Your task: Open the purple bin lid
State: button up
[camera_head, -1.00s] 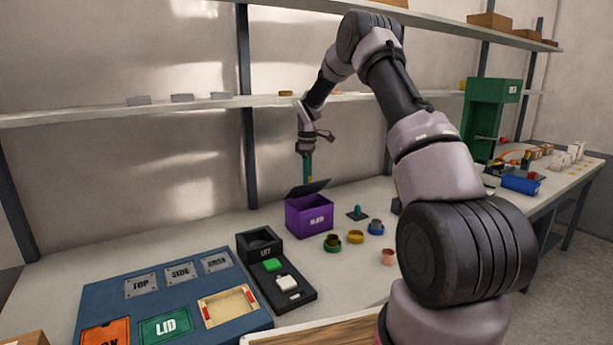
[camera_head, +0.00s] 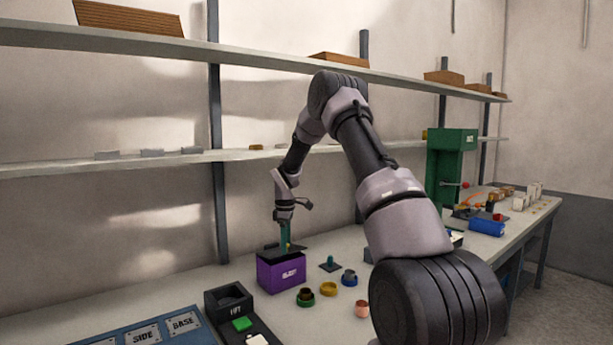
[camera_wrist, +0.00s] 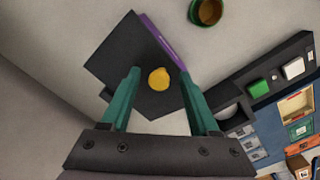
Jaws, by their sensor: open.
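The purple bin (camera_head: 281,276) stands on the workbench with a light label on its front. Its dark lid (camera_head: 270,249) lies over the top; I cannot tell whether it sits flush. In the wrist view the lid (camera_wrist: 112,60) is a dark square with a round yellow knob (camera_wrist: 158,79), and a strip of the purple bin (camera_wrist: 165,40) shows along one edge. My gripper (camera_head: 287,244) points down at the lid. In the wrist view its green fingers (camera_wrist: 161,74) are apart, one on either side of the knob, with visible gaps. The bin's inside is hidden.
Green, yellow and blue round pieces (camera_head: 328,289) and a copper-coloured cup (camera_head: 362,309) stand right of the bin. A dark fixture (camera_head: 228,298) is to its left. A shelf (camera_head: 120,168) runs behind. A green press-like stand (camera_head: 450,165) is farther right.

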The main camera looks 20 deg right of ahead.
notch_tip(320, 180, up, 11)
jog(key=s, duration=0.1)
jog(key=s+d+r+m+t+y, duration=0.1)
jog(key=s+r+m+t, duration=0.2)
jog(key=s+r+m, duration=0.4)
jog(key=shift+s+d+r+m, duration=0.35)
jog(key=shift+s+r+m, duration=0.05)
jog(key=shift+s+r, duration=4.25)
jog(key=shift+w+r, duration=0.25)
jog(key=shift+r, duration=0.05)
